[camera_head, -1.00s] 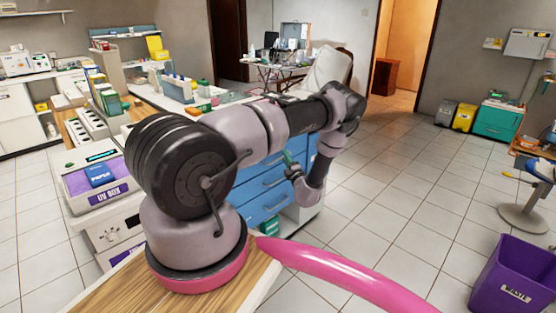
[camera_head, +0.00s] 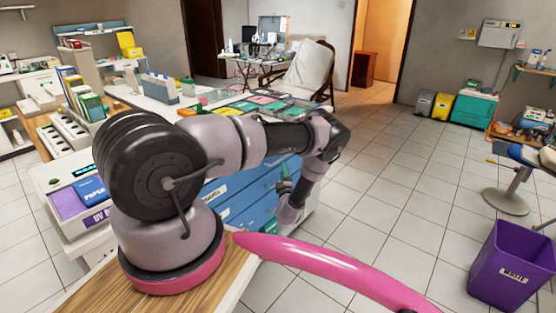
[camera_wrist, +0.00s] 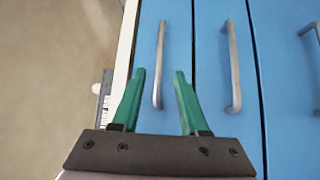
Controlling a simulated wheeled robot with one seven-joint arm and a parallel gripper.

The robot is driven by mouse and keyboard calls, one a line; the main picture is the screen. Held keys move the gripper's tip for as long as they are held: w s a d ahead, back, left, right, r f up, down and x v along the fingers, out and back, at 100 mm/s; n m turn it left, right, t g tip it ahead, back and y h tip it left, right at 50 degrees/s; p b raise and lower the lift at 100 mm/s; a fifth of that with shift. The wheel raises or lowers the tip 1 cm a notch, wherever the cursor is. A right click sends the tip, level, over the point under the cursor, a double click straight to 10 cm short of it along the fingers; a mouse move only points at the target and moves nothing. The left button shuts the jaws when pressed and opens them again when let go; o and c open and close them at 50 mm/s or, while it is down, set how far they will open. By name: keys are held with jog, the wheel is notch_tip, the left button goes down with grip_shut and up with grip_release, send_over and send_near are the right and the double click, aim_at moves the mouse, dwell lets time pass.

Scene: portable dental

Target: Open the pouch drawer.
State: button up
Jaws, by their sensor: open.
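Blue drawer fronts (camera_head: 248,207) line the cabinet side beyond my arm in the head view. I cannot tell which is the pouch drawer, as no label reads clearly. In the wrist view, the leftmost blue front (camera_wrist: 150,20) has a grey bar handle (camera_wrist: 161,35). My gripper (camera_wrist: 160,71) is open, with its green fingertips on either side of that handle in the picture. I cannot tell how much depth lies between them. A second handle (camera_wrist: 233,60) is to the right of the fingers. In the head view, my arm hides part of the drawers.
The worktop above the drawers holds coloured trays (camera_head: 265,103) and bottles. A UV box (camera_head: 75,200) stands at left. A purple waste bin (camera_head: 510,265) is at lower right. Tiled floor (camera_head: 385,215) right of the cabinet is clear.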

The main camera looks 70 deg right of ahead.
jog(key=x, duration=0.9)
grip_shut()
dwell(1.2)
